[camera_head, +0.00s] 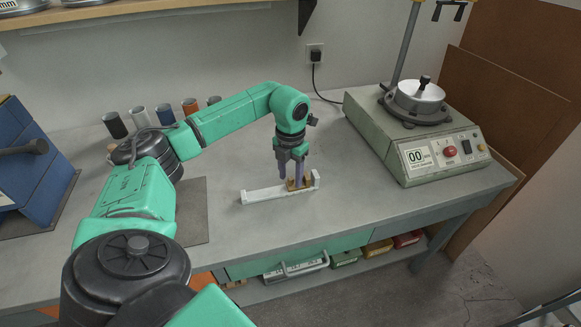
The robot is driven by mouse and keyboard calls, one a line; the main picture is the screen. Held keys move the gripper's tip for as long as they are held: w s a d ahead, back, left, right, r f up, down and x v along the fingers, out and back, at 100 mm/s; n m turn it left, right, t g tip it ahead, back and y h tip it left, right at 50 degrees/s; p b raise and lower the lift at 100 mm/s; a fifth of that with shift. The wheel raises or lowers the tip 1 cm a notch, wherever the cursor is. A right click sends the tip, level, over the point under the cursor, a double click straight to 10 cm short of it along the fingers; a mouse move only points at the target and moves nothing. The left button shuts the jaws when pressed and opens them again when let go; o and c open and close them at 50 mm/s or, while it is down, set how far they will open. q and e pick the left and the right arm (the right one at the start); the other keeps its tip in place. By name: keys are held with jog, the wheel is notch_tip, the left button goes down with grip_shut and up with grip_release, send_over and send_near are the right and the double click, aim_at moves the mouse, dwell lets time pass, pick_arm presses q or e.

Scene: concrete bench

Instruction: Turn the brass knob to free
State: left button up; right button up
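A white bar-shaped fixture (262,194) with raised ends lies on the grey bench. A small brass part (305,184), seemingly the brass knob, sits near its right end. My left gripper (291,180) points down over it, fingers apart, tips at the brass part. The fingers hide much of the brass part. I cannot tell whether they touch or grip it, nor which way the knob is turned. My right gripper is not in view.
A green-grey machine (400,150) with a metal pan, red button and display stands at the right. Several spools or cups (140,118) line the back left. A blue case (35,165) is at far left. The bench (350,215) is clear around the fixture.

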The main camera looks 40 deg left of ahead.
aim_at(291, 178)
pick_arm(q)
notch_tip(291, 178, up, 15)
jog(key=shift+f+p, duration=0.2)
jog(key=shift+p, duration=0.1)
